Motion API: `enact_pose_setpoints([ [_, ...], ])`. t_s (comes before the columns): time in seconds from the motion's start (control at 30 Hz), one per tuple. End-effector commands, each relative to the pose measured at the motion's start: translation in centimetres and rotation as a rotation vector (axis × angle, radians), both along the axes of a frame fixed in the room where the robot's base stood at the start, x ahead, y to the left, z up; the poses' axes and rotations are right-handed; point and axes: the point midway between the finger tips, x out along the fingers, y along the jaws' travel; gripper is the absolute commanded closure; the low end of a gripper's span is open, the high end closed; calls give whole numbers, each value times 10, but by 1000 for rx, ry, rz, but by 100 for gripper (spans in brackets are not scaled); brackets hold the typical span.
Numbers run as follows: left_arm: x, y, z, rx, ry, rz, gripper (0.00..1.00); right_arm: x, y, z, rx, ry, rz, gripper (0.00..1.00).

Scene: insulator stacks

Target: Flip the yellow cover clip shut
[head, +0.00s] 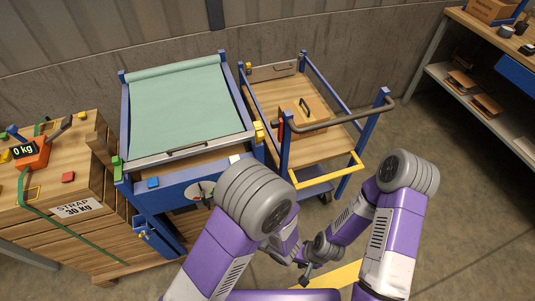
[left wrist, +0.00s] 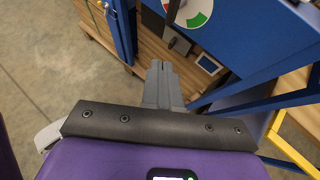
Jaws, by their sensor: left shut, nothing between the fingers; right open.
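The yellow cover clip (head: 259,131) sits at the front right corner of the blue cart, beside the green cover sheet (head: 180,100) and its grey front bar (head: 187,150). I cannot tell its exact position from here. My right gripper (head: 307,275) is open and empty, low in front of the carts and well away from the clip. My left gripper (left wrist: 160,72) is shut and empty in the left wrist view, pointing toward the lower part of the blue cart. In the head view it is mostly hidden by my left arm. The clip does not show in the left wrist view.
A green clip (head: 117,168) is at the cart's front left corner. A round dial (left wrist: 188,10) is on the cart's lower front. A second cart with a yellow bar (head: 330,170) stands close on the right. A wooden crate (head: 70,235) stands left.

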Motion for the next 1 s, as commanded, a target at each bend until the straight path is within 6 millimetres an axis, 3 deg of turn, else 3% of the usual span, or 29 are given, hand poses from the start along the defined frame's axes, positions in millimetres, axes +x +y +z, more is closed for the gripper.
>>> enact_pose_setpoints([
  [0.03,19,-19,17,94,-106,-126,100,0,0,-10,0,0,0,57],
  [0.13,43,-55,60,247,-305,-313,100,0,0,-18,0,0,0,57],
  [0.3,50,-108,113,393,-552,-500,100,0,0,-25,0,0,0,57],
  [0.4,48,-122,128,428,-620,-543,100,0,0,-27,0,0,0,57],
  [1.0,55,-120,136,435,-640,-556,100,0,0,-25,0,0,0,57],
])
